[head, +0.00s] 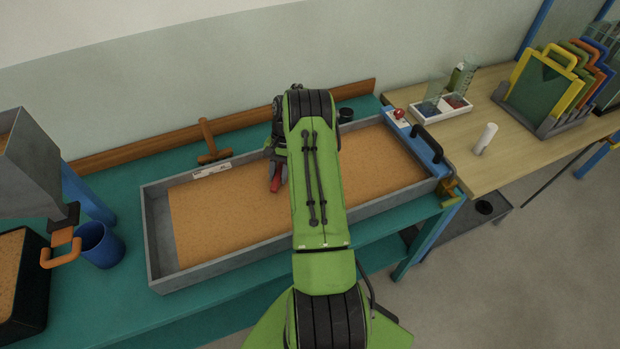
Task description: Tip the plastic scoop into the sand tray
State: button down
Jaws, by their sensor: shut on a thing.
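The sand tray (156,238) is a long grey-walled box on the teal bench, with a wide bed of orange-brown sand. My gripper (277,158) is over the middle of the tray, partly hidden behind my green arm. It is shut on a red piece (277,178), which looks like the plastic scoop and shows just below the jaws above the sand. The scoop's full shape, its tilt and anything in it cannot be made out. I cannot tell whether it touches the sand.
A wooden T-shaped tool (208,142) stands at the tray's back edge. A blue cup (100,245), a black sand bin (32,305) and a grey hopper (32,165) are at left. A blue end-piece (426,150) crosses the tray's right end; the wooden table (500,165) lies beyond.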

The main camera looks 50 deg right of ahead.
jog(key=shift+s+a+f+t+b, duration=0.1)
jog(key=shift+s+f+t+b, duration=0.1)
jog(key=shift+s+t+b, duration=1.15)
jog(key=shift+s+a+f+n+t+h+b, duration=0.2)
jog(key=shift+s+t+b, duration=0.45)
jog(key=shift+b, duration=1.15)
jog(key=shift+s+d+r+n+t+h+b, duration=0.1)
jog(key=shift+s+n+t+b, duration=0.5)
jog(key=shift+b, duration=1.2)
jog(key=shift+a+f+t+b, duration=0.1)
jog(key=shift+t+b, duration=1)
jog(key=shift+b, duration=0.8)
jog(key=shift+w+f+t+b, duration=0.15)
jog(key=shift+t+b, duration=1.45)
jog(key=shift+b, duration=1)
